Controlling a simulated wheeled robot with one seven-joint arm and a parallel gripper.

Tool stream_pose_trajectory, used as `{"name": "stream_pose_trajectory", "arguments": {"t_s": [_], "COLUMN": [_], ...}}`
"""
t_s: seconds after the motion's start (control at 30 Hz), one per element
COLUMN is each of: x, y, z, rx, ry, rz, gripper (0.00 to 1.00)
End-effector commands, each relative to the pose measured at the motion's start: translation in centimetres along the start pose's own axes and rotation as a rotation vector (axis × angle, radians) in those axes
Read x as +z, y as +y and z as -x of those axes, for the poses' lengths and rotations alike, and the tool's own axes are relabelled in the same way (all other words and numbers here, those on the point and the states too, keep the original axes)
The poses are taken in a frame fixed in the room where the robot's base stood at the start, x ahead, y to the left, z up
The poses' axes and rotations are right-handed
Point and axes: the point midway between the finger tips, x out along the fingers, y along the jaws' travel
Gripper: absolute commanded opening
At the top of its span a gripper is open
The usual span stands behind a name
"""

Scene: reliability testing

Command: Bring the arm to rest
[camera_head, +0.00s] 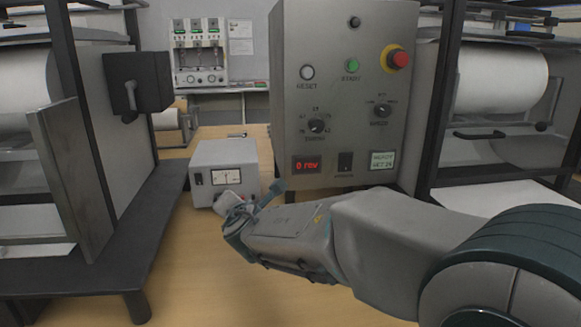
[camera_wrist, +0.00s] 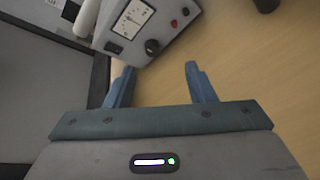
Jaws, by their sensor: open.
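My gripper (camera_wrist: 158,82) shows in the wrist view with its two blue fingers apart and nothing between them. Beyond the fingers lies bare wooden surface. In the head view my arm (camera_head: 375,240) reaches in from the lower right, and my gripper (camera_head: 262,192) is at its far end, in front of the small grey meter box (camera_head: 233,155). The arm's end partly covers the box's lower right. The box's dial also shows at the top of the wrist view (camera_wrist: 132,18). I cannot tell from the head view how far the gripper is from the box.
A large grey control panel (camera_head: 340,45) with knobs, a red button and small displays stands just behind my arm. Dark-framed machines with white rolls (camera_head: 500,80) flank it. A dark bench edge (camera_head: 120,235) lies at left. Open wooden surface (camera_head: 200,270) shows at the lower middle.

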Motion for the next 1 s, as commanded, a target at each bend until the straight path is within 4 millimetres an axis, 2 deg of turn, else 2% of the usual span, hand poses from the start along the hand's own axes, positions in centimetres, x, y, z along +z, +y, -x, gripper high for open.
{"name": "stream_pose_trajectory", "arguments": {"t_s": [0.03,0.2,0.4,0.5,0.6,0.73,0.87,1.0], "x": [2.8,10.7,17.5,19.7,21.0,21.6,21.1,19.8], "y": [0.2,-2.9,-7.7,-9.8,-11.6,-13.2,-13.7,-12.9], "z": [1.3,5.8,12.7,16.5,20.6,25.8,30.7,35.0], "rx": [-0.030,-0.187,-0.377,-0.470,-0.561,-0.677,-0.789,-0.899], "ry": [-0.035,-0.190,-0.386,-0.481,-0.573,-0.682,-0.772,-0.838], "rz": [-0.062,-0.373,-0.764,-0.964,-1.165,-1.434,-1.708,-1.997], "gripper": [0.49,0.49,0.49,0.49,0.49,0.49,0.49,0.49]}}
